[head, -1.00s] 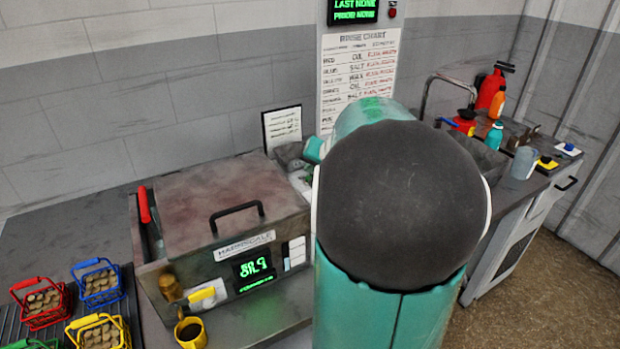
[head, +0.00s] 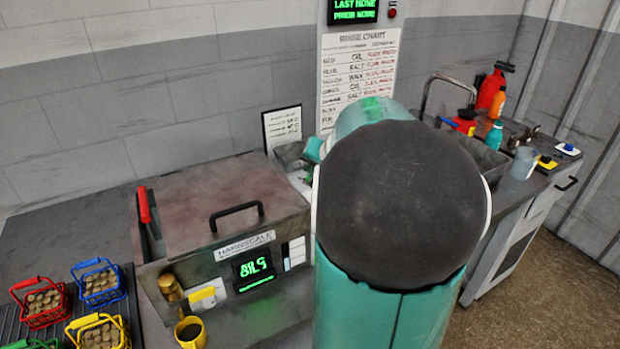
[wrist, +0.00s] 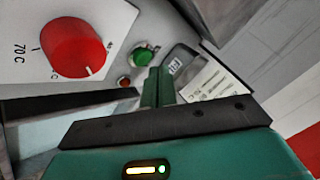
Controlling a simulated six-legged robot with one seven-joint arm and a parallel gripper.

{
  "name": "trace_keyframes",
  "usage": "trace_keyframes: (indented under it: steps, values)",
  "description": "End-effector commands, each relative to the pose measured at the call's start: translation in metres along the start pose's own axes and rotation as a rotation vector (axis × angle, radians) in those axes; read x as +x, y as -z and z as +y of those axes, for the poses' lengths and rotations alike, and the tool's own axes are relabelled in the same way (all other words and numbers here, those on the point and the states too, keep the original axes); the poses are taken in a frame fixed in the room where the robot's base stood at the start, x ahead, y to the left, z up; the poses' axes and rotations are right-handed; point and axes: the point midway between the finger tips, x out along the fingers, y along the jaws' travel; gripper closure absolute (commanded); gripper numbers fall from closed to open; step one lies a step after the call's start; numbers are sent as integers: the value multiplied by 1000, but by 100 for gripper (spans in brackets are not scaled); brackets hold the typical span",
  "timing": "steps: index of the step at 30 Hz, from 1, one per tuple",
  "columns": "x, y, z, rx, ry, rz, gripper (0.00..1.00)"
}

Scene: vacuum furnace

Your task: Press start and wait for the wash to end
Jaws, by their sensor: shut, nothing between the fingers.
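The wash machine (head: 225,200) stands left of centre in the head view, its lid down and a green lit display (head: 254,269) on its front. The digits look like 81.9, but are blurred. In the wrist view, a green round button (wrist: 143,54) sits beside a small red-brown button or lamp (wrist: 123,81). A red knob (wrist: 80,43) on a white plate marked 70 C is to their left. My gripper (wrist: 158,80) is shut and empty, its tips close to the green button; I cannot tell whether they touch it. My arm hides the gripper in the head view.
Wire baskets of brown pieces, including a blue one (head: 99,283), stand on a rack at left. A yellow mug (head: 190,333) stands at the front. Behind my arm are a rinse chart (head: 357,75) and a lit sign (head: 354,10). A sink counter with bottles (head: 490,90) is at right.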

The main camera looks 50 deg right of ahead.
Motion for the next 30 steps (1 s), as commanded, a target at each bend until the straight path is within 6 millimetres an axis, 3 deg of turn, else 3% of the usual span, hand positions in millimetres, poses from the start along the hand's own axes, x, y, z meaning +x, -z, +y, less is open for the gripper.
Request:
trace_keyframes:
  steps: [30]
  values:
    - [9,-7,7,1,0,-1,100]
